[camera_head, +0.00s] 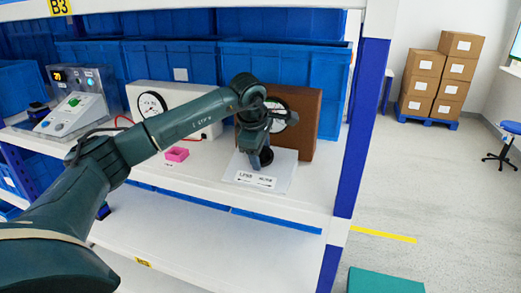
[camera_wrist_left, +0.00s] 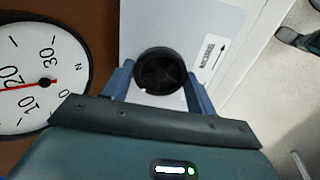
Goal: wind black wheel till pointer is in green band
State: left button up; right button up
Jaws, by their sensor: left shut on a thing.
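The black wheel (camera_wrist_left: 160,70) sits on a white plate (camera_wrist_left: 237,30) and shows round and ribbed in the left wrist view. It also shows in the head view, partly behind my fingers. My left gripper (camera_head: 260,160) reaches down to the wheel and is shut on it, one finger on each side. The white dial (camera_wrist_left: 22,98) on a brown box (camera_head: 305,122) has a red pointer (camera_wrist_left: 22,84) pointing left, close to the 20 mark. The dial is cut off in the wrist view and partly covered by my gripper in the head view. No green band can be made out.
A pink block (camera_head: 177,154) lies on the shelf (camera_head: 215,182) to the left. A white box (camera_head: 185,98) with another gauge and a grey device (camera_head: 72,113) stand further left. Blue bins (camera_head: 285,72) fill the back. A blue post (camera_head: 362,125) bounds the shelf's right side.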

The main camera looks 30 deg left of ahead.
pick_arm(q)
jog(key=shift+m, duration=0.9)
pick_arm(e)
jog(key=shift+r, duration=0.1)
jog(key=shift+d, duration=0.1)
jog(key=shift+s, duration=0.15)
pick_arm(q)
jog(key=o, duration=1)
pick_arm(e)
jog(key=shift+s+f, duration=0.1)
jog(key=shift+f, duration=0.1)
pick_arm(q)
jog(key=b+v, duration=0.1)
jog(key=v, duration=1.2)
jog(key=shift+b, duration=0.3)
pick_arm(e)
jog(key=shift+w+a, duration=0.35)
pick_arm(q)
jog(key=shift+r, duration=0.1)
pick_arm(e)
jog(key=shift+s+f, duration=0.15)
jog(key=shift+s, duration=0.05)
